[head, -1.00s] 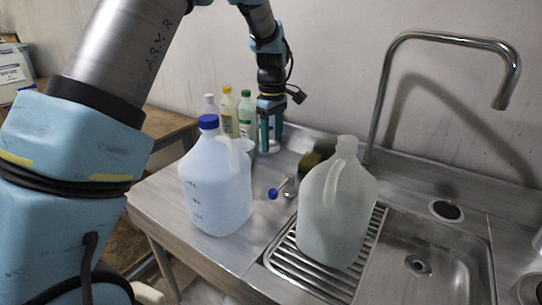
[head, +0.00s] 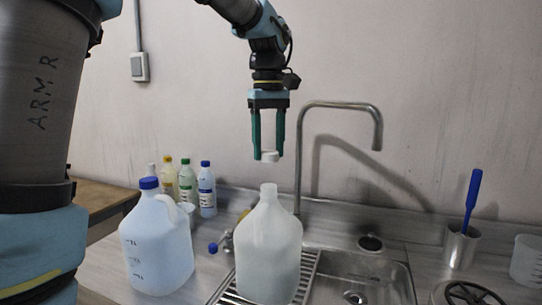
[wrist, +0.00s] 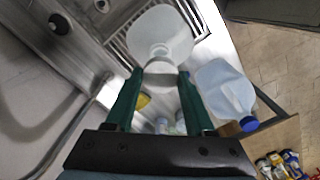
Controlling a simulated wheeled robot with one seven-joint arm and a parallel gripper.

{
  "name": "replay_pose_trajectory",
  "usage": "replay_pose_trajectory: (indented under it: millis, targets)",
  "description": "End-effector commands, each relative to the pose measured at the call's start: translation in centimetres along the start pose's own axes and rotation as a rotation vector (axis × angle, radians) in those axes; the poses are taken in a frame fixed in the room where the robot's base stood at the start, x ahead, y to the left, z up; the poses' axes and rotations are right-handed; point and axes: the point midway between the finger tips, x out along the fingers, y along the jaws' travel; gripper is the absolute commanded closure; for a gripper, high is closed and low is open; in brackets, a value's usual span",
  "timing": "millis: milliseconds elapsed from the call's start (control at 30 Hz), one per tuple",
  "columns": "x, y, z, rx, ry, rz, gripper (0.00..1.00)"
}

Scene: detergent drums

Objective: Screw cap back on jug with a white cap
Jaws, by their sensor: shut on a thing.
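My gripper (head: 267,154) is shut on the white cap (head: 270,157), holding it in the air between its green fingertips. The cap also shows between the fingers in the wrist view (wrist: 160,79). The uncapped, translucent white jug (head: 268,250) stands upright on the ribbed drainboard. Its bare neck is a little below the cap, with a clear gap between them in the head view. In the wrist view the jug (wrist: 163,27) lies beyond the fingertips, its mouth close to the cap in the picture.
A bluish jug with a blue cap (head: 157,245) stands left of the open jug. Several small bottles (head: 187,180) stand behind it. The faucet (head: 340,106) arches at the right over the sink (head: 365,280). A metal cup with a blue-handled brush (head: 470,205) stands farther right.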

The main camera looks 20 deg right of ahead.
Motion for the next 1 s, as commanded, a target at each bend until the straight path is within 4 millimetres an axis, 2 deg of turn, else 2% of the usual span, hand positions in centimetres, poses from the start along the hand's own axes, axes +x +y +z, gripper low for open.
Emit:
replay_pose_trajectory:
  millis: [500, 1000]
  targets:
    - [4.0, 0.0, 0.0, 0.000, 0.000, 0.001, 0.96]
    - [5.2, 0.0, 0.0, -0.001, -0.001, 0.000, 0.96]
